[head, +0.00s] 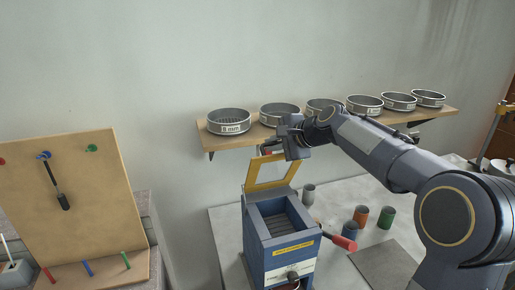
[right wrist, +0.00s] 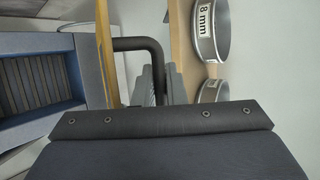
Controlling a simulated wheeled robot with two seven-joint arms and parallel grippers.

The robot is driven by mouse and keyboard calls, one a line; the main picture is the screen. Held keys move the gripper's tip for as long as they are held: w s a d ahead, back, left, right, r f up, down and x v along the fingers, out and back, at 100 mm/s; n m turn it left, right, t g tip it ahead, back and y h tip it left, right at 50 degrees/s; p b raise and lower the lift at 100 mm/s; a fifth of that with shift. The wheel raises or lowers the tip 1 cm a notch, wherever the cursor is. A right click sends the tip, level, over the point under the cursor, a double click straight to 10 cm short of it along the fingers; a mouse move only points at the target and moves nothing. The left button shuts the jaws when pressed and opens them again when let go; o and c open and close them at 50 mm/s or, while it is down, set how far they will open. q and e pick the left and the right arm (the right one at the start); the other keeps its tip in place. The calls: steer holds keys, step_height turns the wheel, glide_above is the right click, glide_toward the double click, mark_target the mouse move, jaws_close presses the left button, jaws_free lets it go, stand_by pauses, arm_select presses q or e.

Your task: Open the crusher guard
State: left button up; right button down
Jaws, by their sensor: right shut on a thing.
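The blue crusher (head: 262,236) stands on the bench at the lower middle of the head view. Its yellow-framed guard (head: 270,174) stands raised at the back of the opening, and the slatted inside shows. In the right wrist view the guard is a thin yellow edge (right wrist: 106,50) with a dark bent handle (right wrist: 143,45). My right gripper (head: 272,149) is at the guard's top edge, shut on the handle. The grip itself is partly hidden by the gripper's own body. My left gripper is not in view.
A wall shelf (head: 232,141) with several sieves (head: 229,121) is close behind my right gripper. A red-handled lever (head: 343,243) juts from the crusher's right side. Grey, orange (head: 361,216) and green cups (head: 386,217) stand to the right. A pegboard (head: 75,190) is at left.

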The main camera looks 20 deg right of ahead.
steer(key=w+m+g+p, duration=0.1)
steer(key=w+g, duration=0.3)
steer(key=w, duration=0.4)
steer(key=shift+w+r+p, duration=0.35)
steer(key=shift+r+p, duration=0.1)
steer(key=shift+p, duration=0.4)
steer(key=shift+h, duration=0.3)
steer(key=c, duration=1.5)
jaws_free()
steer(key=shift+f, duration=0.1)
